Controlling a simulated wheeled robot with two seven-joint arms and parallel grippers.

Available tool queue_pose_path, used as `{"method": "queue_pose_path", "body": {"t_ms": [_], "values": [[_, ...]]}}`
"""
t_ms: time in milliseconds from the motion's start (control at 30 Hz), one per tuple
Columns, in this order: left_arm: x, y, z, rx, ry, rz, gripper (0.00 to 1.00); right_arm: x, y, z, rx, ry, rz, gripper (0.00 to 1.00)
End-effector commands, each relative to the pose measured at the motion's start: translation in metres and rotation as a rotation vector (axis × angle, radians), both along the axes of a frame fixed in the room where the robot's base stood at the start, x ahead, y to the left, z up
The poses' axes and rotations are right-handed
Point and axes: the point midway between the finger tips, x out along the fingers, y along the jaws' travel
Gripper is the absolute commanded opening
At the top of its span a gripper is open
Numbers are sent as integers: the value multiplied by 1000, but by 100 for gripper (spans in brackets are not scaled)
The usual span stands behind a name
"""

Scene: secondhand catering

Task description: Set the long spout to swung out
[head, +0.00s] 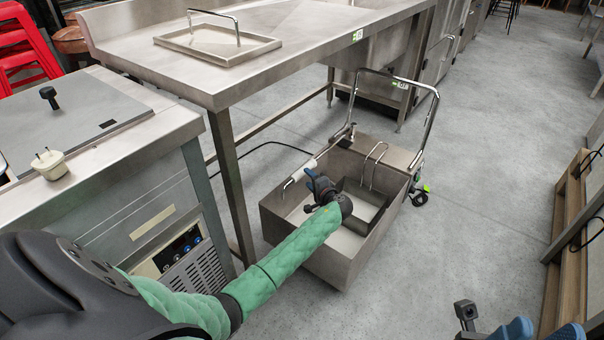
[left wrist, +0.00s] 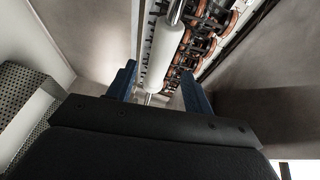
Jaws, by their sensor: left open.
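The long spout is a thin metal pipe with a white sleeve (head: 305,169), lying along the left side of a steel tub on wheels (head: 325,262). Its bent free end is near the tub's left wall. My left gripper (head: 318,187), with blue fingers, is over the tub close to the sleeve. In the left wrist view the white sleeve (left wrist: 163,58) runs between my two open blue fingers (left wrist: 160,92). I cannot tell whether either finger touches it. My right gripper (head: 544,329) is at the bottom right edge, partly cut off, its blue fingertips apart and empty.
The tub's push handle (head: 432,105) rises at its back. A thin wire loop (head: 375,160) stands inside the tub. A steel table (head: 290,50) and its leg (head: 230,180) are close on the left, beside a counter unit (head: 150,140). Wooden shelving (head: 563,235) stands right; floor between is clear.

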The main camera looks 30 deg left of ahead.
Motion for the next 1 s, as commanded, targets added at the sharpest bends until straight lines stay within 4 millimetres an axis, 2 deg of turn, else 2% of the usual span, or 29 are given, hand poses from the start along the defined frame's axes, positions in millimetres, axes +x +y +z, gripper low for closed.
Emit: {"method": "queue_pose_path", "body": {"t_ms": [200, 400, 800, 833, 1000], "values": [[15, 30, -6, 1, 1, 1, 51, 1, 2, -4, 7, -2, 13, 36], [25, 49, -9, 0, 0, 1, 51, 1, 3, -5, 11, -1, 22, 36], [29, 56, -9, -1, 0, 0, 51, 1, 3, -5, 12, -1, 27, 36], [29, 56, -9, -1, 0, 0, 49, 1, 3, -5, 12, -1, 27, 36], [29, 56, -9, -1, 0, 0, 16, 1, 3, -5, 12, -1, 27, 36]]}}
